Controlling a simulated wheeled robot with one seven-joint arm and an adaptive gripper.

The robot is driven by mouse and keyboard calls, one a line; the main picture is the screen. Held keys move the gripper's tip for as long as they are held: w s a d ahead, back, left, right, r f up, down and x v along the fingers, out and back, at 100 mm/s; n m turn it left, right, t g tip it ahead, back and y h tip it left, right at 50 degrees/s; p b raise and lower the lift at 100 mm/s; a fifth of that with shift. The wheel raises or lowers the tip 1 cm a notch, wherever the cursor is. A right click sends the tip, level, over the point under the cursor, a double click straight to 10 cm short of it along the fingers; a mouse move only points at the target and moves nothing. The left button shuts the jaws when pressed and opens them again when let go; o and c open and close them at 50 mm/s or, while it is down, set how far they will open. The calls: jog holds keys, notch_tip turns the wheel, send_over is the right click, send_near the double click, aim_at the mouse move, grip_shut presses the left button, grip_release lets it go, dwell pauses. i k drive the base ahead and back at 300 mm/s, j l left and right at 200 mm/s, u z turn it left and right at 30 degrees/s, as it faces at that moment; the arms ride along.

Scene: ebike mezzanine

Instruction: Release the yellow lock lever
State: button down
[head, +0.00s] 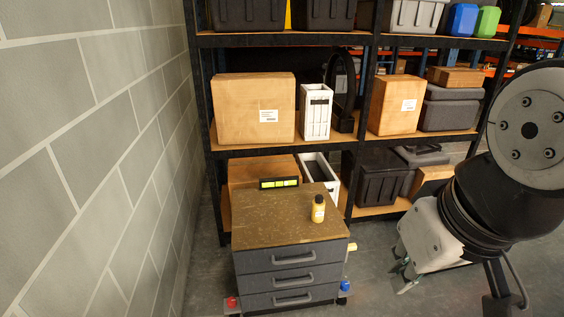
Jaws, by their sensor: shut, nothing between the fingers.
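My gripper (404,278), pale with teal parts, points down at the right, apart from the yellow piece. It is shut and empty.
A yellow bottle (318,209) and a black display with lit green-yellow segments (280,183) stand on the cabinet's brown top. A loaded rack (370,150) is behind, with a block wall (90,170) at left. Some floor is free between cabinet and gripper.

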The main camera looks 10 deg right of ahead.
aim_at(351, 247)
jog(key=z, duration=0.45)
jog(key=k, duration=0.45)
jog(key=i+l+u, duration=0.45)
jog(key=i+l, duration=1.2)
jog(key=i, duration=0.05)
